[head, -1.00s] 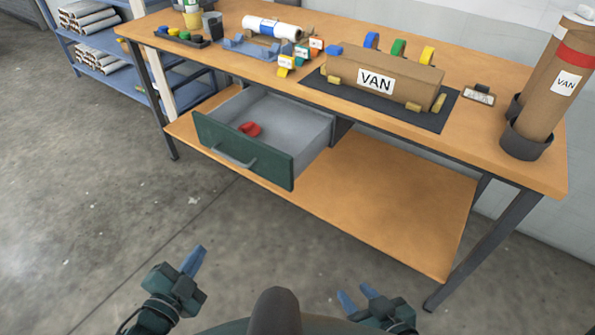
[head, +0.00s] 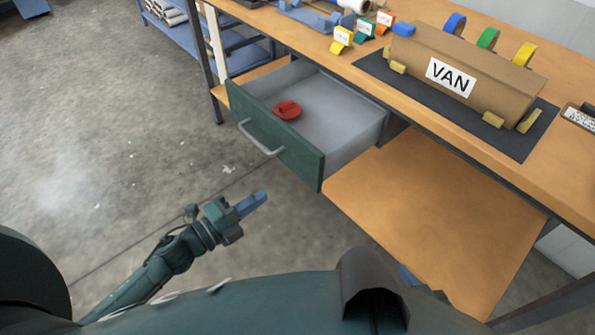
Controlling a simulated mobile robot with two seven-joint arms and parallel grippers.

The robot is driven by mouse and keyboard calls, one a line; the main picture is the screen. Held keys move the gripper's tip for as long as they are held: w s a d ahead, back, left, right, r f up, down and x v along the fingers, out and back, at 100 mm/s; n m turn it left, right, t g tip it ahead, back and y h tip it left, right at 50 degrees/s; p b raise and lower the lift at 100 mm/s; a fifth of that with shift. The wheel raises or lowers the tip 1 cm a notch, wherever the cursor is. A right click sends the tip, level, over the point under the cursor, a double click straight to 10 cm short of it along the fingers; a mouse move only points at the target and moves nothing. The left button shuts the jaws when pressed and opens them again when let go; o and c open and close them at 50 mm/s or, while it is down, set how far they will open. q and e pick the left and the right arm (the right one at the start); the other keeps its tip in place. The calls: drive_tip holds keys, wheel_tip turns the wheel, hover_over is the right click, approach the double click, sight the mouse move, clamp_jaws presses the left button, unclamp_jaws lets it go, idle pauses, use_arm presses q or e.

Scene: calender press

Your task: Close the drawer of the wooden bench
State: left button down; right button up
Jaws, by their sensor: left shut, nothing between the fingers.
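The wooden bench (head: 450,128) has a drawer (head: 278,140) with a dark green front and a grey metal handle (head: 262,140). The drawer is pulled out, and a red object (head: 287,110) lies inside on its grey floor. My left gripper (head: 253,203) is shut and empty. It is in front of the drawer, below the handle in the picture and apart from it. My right gripper (head: 408,276) shows only as a blue fingertip behind my own body, so its jaws cannot be judged.
On the bench top, a cardboard box marked VAN (head: 470,75) sits on a dark mat (head: 515,148), with coloured tape rolls and small label cards nearby. A lower wooden shelf (head: 430,215) lies right of the drawer. A blue rack (head: 240,52) stands behind. The floor at left is clear.

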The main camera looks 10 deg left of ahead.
sight(305, 167)
use_arm(q)
drive_tip(key=x, duration=1.1)
drive_tip(key=shift+w+d, duration=0.1)
use_arm(e)
drive_tip(key=shift+w, duration=0.2)
use_arm(q)
drive_tip(key=shift+w, duration=0.1)
use_arm(e)
drive_tip(key=shift+f, duration=0.1)
